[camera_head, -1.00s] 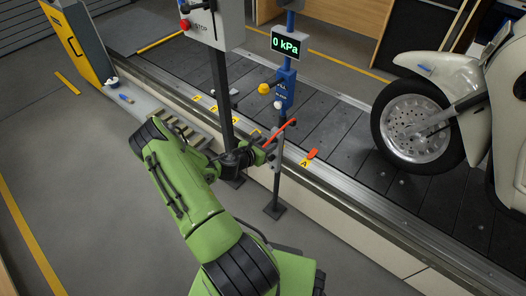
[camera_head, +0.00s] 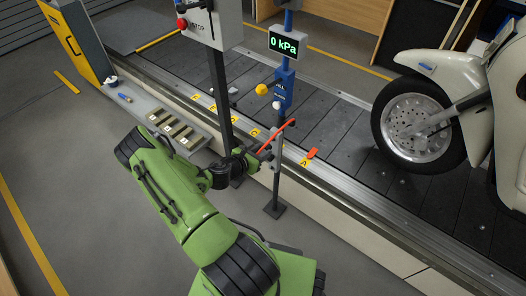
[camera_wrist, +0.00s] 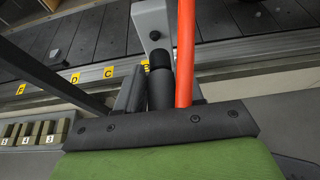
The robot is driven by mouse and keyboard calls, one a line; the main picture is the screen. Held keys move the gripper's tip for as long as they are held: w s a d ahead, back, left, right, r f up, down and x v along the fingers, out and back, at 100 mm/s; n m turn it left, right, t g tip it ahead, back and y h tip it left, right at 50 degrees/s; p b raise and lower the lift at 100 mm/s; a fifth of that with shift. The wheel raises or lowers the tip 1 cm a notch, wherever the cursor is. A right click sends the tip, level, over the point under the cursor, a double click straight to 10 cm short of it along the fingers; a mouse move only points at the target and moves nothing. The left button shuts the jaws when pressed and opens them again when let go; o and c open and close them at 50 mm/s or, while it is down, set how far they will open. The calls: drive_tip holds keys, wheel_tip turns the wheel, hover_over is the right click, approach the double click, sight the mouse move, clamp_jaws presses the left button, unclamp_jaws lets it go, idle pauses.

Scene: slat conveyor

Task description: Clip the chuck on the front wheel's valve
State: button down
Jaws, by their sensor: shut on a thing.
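My gripper (camera_head: 266,153) is beside the stand of the blue inflator post (camera_head: 284,88), at the conveyor's near edge. In the wrist view my gripper (camera_wrist: 160,88) is shut on a black cylindrical piece, apparently the chuck (camera_wrist: 160,78). Its lower part is hidden by the gripper. A grey bracket (camera_wrist: 152,22) is just above it; I cannot tell whether they touch. A red hose (camera_wrist: 186,50) runs up beside the right finger and also shows in the head view (camera_head: 277,136). The front wheel (camera_head: 413,128) stands on the conveyor at right; its valve is too small to make out.
The inflator display (camera_head: 288,43) reads 0 kPa. A control box (camera_head: 210,20) on a dark pole stands left of it. Yellow letter tags (camera_head: 305,162) line the conveyor edge. Conveyor slats (camera_head: 340,125) before the wheel are mostly clear.

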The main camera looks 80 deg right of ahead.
drive_tip(key=shift+w+a, duration=0.2)
drive_tip(key=shift+a, duration=0.3)
drive_tip(key=shift+w+a, duration=0.2)
drive_tip(key=shift+a, duration=0.25)
drive_tip(key=shift+w, duration=0.1)
